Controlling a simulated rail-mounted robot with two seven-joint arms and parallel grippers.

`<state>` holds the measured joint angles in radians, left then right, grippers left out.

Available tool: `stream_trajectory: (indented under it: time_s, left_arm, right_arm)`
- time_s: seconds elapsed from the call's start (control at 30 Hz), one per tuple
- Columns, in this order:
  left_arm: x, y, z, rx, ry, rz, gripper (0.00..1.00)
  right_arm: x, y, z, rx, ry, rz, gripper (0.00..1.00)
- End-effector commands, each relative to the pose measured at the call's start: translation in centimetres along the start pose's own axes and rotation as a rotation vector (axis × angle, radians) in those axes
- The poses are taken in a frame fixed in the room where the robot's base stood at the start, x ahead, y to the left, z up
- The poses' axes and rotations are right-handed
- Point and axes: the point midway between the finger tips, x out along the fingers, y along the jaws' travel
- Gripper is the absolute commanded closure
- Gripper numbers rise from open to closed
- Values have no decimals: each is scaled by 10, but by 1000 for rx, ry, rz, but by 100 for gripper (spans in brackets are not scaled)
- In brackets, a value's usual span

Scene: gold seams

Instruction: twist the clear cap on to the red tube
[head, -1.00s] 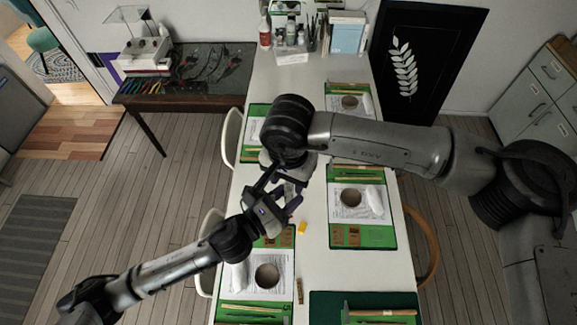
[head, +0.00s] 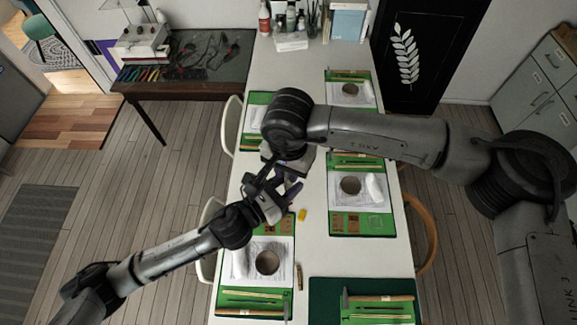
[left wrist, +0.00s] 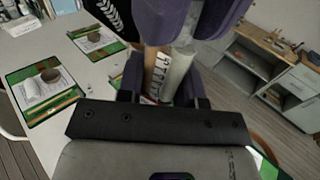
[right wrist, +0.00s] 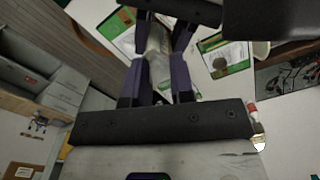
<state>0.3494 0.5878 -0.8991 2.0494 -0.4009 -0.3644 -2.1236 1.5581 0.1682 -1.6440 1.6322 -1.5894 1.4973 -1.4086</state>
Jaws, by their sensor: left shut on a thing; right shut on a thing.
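My left gripper (head: 284,196) and my right gripper (head: 288,172) are close together above the middle of the white table. In the left wrist view, the purple fingers of my left gripper (left wrist: 165,80) are shut around a pale cylinder (left wrist: 179,72). A tan strip with dark lettering shows beside it. In the right wrist view, my right gripper (right wrist: 155,75) is shut on a greyish, see-through-looking piece (right wrist: 155,50). Fingers cover much of both held pieces.
The white table (head: 330,262) carries several green mats with papers, round bowls and white rolls. A small yellow piece (head: 303,214) lies just right of the grippers. Bottles and books stand at the far end. Chairs flank both sides.

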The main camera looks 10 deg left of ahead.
Motion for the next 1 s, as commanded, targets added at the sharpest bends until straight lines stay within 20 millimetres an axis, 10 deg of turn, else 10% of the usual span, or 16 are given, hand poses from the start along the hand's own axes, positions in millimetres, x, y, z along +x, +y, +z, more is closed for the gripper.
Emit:
stream_trajectory:
  time_s: [0.37, 0.87, 0.9, 1.0]
  left_arm:
    - [0, 0, 0, 0, 0, 0, 100]
    - [0, 0, 0, 0, 0, 0, 100]
    - [0, 0, 0, 0, 0, 0, 100]
    - [0, 0, 0, 0, 0, 0, 100]
  right_arm:
    - [0, 0, 0, 10, 0, 0, 100]
    - [0, 0, 0, 462, 1, 1, 100]
    - [0, 0, 0, 461, 1, 0, 76]
    - [0, 0, 0, 460, 1, 0, 67]
